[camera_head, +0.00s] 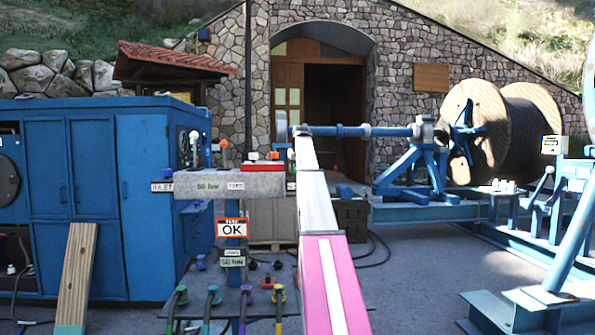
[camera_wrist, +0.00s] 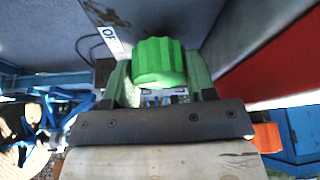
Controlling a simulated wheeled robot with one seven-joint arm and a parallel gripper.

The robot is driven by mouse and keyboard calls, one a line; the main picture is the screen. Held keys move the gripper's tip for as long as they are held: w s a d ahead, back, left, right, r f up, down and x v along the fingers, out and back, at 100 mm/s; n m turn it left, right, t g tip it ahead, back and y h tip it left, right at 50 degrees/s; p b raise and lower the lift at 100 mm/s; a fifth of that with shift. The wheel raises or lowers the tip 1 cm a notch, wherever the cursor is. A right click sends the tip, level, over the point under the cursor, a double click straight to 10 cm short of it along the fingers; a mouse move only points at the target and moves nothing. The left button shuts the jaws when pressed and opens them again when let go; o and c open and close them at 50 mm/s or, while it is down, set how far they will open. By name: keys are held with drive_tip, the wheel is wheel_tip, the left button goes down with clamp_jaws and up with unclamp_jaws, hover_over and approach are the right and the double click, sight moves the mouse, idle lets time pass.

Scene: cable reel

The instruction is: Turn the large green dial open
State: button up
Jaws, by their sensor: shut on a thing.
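The large green dial (camera_wrist: 160,58), a ribbed knob, stands in the middle of the wrist view, between the two fingers of my gripper (camera_wrist: 158,78). The gripper is shut on it, one finger on each side. A white label (camera_wrist: 111,39) with black letters, partly cut off, is on the grey panel just left of the dial. In the head view my pink and white arm reaches away over the console, and I cannot make out the dial or the fingers there.
A grey console (camera_head: 229,185) with small levers stands left of my arm. A blue cabinet (camera_head: 95,195) is further left. A wooden cable reel (camera_head: 510,128) on a blue frame stands at the right. Open paved ground (camera_head: 415,280) lies right of my arm.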

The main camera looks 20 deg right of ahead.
drive_tip(key=shift+m+h, duration=0.4)
drive_tip(key=shift+m, duration=0.7)
drive_tip(key=o, duration=0.9)
drive_tip(key=shift+r, duration=0.15)
drive_tip(key=v, duration=1)
drive_tip(key=shift+a+r, duration=0.1)
drive_tip(key=shift+r, duration=0.2)
drive_tip(key=shift+s, duration=0.1)
